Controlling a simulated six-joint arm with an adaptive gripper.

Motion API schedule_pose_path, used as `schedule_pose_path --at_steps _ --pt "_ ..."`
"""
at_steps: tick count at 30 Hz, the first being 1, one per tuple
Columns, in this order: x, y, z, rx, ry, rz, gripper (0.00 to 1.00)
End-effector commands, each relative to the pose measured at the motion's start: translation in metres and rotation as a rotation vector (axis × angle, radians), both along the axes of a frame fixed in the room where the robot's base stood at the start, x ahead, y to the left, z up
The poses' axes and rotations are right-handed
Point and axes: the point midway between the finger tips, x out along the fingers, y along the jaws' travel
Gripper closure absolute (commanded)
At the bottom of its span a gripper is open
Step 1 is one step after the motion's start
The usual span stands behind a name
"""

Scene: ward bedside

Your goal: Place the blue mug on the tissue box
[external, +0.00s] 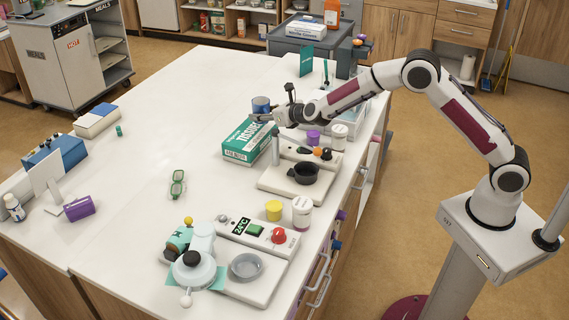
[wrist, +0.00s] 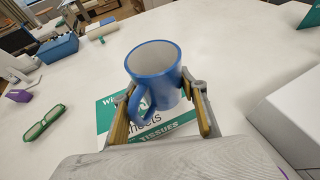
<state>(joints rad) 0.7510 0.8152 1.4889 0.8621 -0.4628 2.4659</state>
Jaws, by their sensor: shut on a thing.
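The blue mug (wrist: 154,62) is held upright between the fingers of my gripper (wrist: 162,108) in the wrist view. Its handle points toward the wrist camera, to the lower left. In the external view the mug (external: 261,104) is at the far end of my arm, partly covered by my gripper (external: 268,117). The green and white tissue box (external: 243,147) sits on the white table, just below the mug. In the wrist view the tissue box (wrist: 112,103) shows under the mug and fingers. I cannot tell whether the mug touches the box top.
A black pot (external: 305,173) on a scale-like stand, a purple-lidded jar (external: 313,139) and a white jar (external: 338,138) stand near the box. Green glasses (external: 177,184) lie on the table (external: 190,110), which is clear left of the box.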

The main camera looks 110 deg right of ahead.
Motion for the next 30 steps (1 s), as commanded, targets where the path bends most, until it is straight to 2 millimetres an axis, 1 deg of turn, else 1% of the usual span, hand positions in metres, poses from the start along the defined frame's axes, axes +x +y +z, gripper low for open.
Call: schedule_pose_path --at_steps 6,9,25,26,27,30 --pt "0.000 0.000 -0.023 0.000 0.002 0.001 0.86" --pt "0.000 0.000 -0.030 0.000 0.001 0.000 0.86" --pt "0.000 0.000 -0.036 -0.001 0.000 0.000 0.86" --pt "0.000 0.000 -0.037 0.001 0.000 0.000 0.50" --pt "0.000 0.000 -0.036 0.001 0.000 0.000 0.41" --pt "0.000 0.000 -0.036 0.001 0.001 0.000 0.41"
